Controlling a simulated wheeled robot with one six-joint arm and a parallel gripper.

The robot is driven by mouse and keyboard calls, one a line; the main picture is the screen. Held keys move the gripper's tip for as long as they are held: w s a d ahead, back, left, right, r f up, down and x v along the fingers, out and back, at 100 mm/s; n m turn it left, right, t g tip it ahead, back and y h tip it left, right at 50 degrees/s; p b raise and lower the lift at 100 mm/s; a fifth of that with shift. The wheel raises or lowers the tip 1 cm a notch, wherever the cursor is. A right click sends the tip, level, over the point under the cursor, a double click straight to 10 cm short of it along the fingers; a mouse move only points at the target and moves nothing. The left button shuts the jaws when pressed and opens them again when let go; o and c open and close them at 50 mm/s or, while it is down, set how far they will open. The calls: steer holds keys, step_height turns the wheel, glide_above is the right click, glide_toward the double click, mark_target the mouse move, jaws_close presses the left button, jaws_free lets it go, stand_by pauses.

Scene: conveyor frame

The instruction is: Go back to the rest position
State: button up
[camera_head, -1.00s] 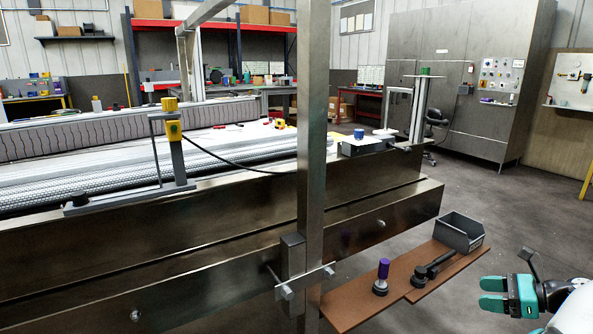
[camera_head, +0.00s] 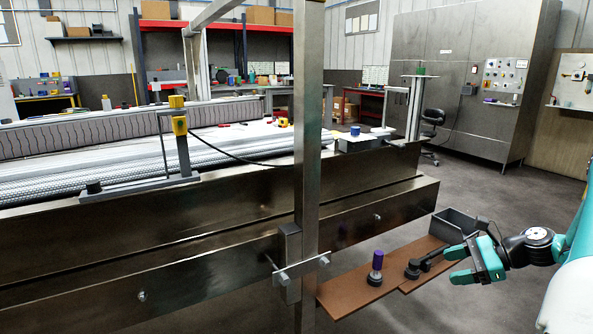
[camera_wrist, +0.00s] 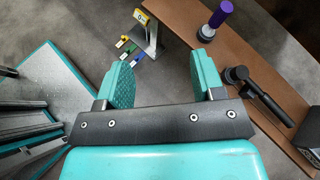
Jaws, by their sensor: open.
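My gripper (camera_head: 454,265) is at the lower right in the head view, with its teal fingers pointing left. It is beside the right end of the brown shelf board (camera_head: 347,286). In the wrist view my gripper (camera_wrist: 163,78) shows its two fingers wide apart with nothing between them. My arm reaches in from the right edge of the head view.
A steel post (camera_head: 308,130) rises in front of the conveyor frame (camera_head: 120,235). Floor to the right is clear.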

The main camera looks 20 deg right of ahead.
steer(key=w+a+r+n+g, duration=0.2)
steer(key=w+a+r+n, duration=0.25)
steer(key=a, duration=0.35)
steer(key=w+a+r+n+g, duration=0.3)
steer(key=a+r+n, duration=0.15)
steer(key=a, duration=0.45)
steer(key=s+a+r+n+g+h, duration=0.1)
steer(key=a+r+n, duration=0.1)
steer(key=a+n, duration=0.3)
steer(key=s+a+r+n+g, duration=0.1)
steer(key=a+r+n, duration=0.15)
steer(key=a, duration=0.45)
steer(key=s+a+r+n+g+h, duration=0.1)
steer(key=s+a+r+n+h, duration=0.15)
steer(key=s+a+n, duration=0.55)
steer(key=s+a+r+n+g+h, duration=0.1)
steer(key=s+a+r+n, duration=0.2)
steer(key=s+a+n, duration=0.45)
step_height(320, 180, up, 18)
steer(key=s+m+p, duration=0.1)
steer(key=s+p, duration=0.1)
steer(key=p, duration=1.6)
steer(key=shift+s+r+p, duration=0.25)
steer(key=shift+s+p, duration=0.05)
steer(key=shift+p, duration=0.1)
